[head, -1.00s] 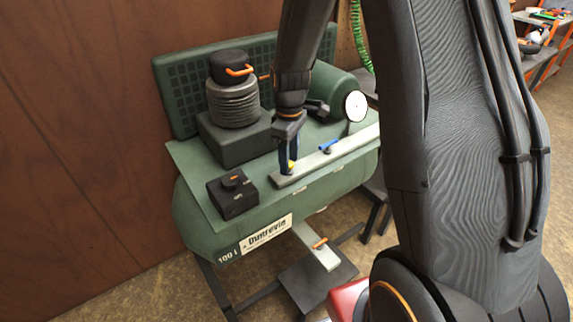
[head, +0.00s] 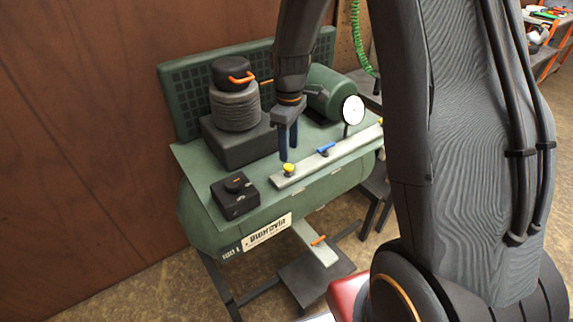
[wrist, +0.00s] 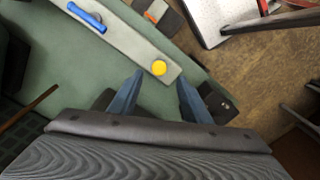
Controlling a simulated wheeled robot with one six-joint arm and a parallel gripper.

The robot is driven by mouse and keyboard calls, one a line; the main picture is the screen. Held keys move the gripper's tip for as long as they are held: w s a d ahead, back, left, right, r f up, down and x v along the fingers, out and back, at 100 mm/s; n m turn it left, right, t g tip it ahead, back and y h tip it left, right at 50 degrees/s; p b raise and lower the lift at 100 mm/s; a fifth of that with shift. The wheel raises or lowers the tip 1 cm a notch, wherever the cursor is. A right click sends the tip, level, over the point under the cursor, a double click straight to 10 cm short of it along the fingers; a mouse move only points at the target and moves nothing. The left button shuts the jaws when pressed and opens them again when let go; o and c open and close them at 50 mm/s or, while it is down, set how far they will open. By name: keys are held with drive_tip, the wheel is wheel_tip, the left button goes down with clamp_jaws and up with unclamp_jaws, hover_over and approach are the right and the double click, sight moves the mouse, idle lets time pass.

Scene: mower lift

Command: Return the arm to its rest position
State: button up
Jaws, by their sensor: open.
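My gripper (head: 288,142) points down over the green compressor (head: 200,178), with its two blue fingers apart and nothing between them. Its fingertips are near a yellow knob (head: 289,169) at the left end of a pale bar (head: 320,164) on the compressor top. In the wrist view the open fingers (wrist: 158,90) sit with the yellow knob (wrist: 159,68) just beyond them, apart from both. A blue lever (head: 326,149) lies further along the bar and also shows in the wrist view (wrist: 86,17). My arm covers much of the right side of the head view.
A black box with a rotary switch (head: 235,196) stands on the compressor's front left. A ribbed black cylinder (head: 235,106) rises behind it. A round white gauge (head: 352,110) stands at the right. A pedal (head: 316,244) hangs below. Brown wall panels (head: 80,130) stand at the left.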

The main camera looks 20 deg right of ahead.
drive_tip(key=shift+r+p, duration=0.45)
drive_tip(key=shift+r, duration=0.35)
drive_tip(key=s+m+t+b, duration=0.1)
drive_tip(key=s+m+b, duration=0.5)
drive_tip(key=s, duration=1.1)
drive_tip(key=a+m, duration=0.1)
drive_tip(key=m, duration=0.2)
drive_tip(key=shift+r+m, duration=0.3)
drive_tip(key=shift+r, duration=0.05)
idle(0.4)
